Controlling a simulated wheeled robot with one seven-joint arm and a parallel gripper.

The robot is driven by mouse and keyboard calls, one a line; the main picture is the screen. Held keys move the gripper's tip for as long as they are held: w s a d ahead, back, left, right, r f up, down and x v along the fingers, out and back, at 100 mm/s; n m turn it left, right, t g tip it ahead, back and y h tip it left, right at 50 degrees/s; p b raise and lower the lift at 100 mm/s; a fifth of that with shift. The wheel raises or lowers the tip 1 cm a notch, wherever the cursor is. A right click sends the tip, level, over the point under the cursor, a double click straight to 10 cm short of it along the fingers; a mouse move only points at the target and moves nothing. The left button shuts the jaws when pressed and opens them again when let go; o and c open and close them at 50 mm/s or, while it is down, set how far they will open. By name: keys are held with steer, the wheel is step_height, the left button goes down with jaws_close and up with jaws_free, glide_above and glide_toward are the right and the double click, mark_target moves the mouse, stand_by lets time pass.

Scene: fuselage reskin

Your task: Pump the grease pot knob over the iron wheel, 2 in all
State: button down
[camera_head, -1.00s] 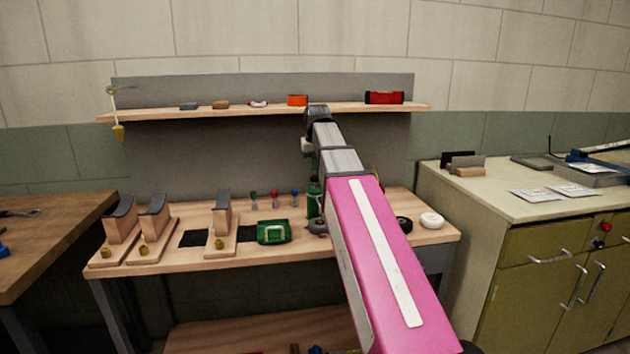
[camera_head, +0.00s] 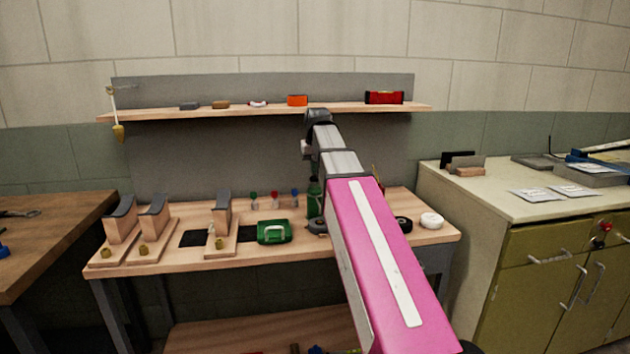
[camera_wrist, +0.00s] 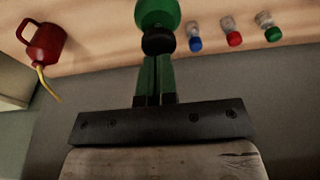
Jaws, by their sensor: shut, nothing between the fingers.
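The grease pot is green with a black knob. In the head view the green pot (camera_head: 314,200) stands on the bench, partly covered by my arm. In the wrist view the pot (camera_wrist: 157,10) is at the top, with its black knob (camera_wrist: 158,41) nearest my gripper. My gripper (camera_wrist: 155,58) is shut and empty, its green fingers side by side and their tips at the knob. I cannot tell whether they touch it. A grey wheel (camera_head: 318,227), likely the iron one, lies beside the pot's foot, partly covered by my arm.
Small bottles with green, red and blue tops (camera_head: 274,199) stand left of the pot. A green case (camera_head: 274,232) lies in front of them. A black wheel (camera_head: 403,223) and a white wheel (camera_head: 431,220) lie right of my arm. A red can (camera_wrist: 43,44) shows in the wrist view.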

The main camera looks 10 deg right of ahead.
steer(key=shift+f, duration=0.9)
steer(key=shift+r, duration=1.35)
steer(key=shift+r, duration=2.5)
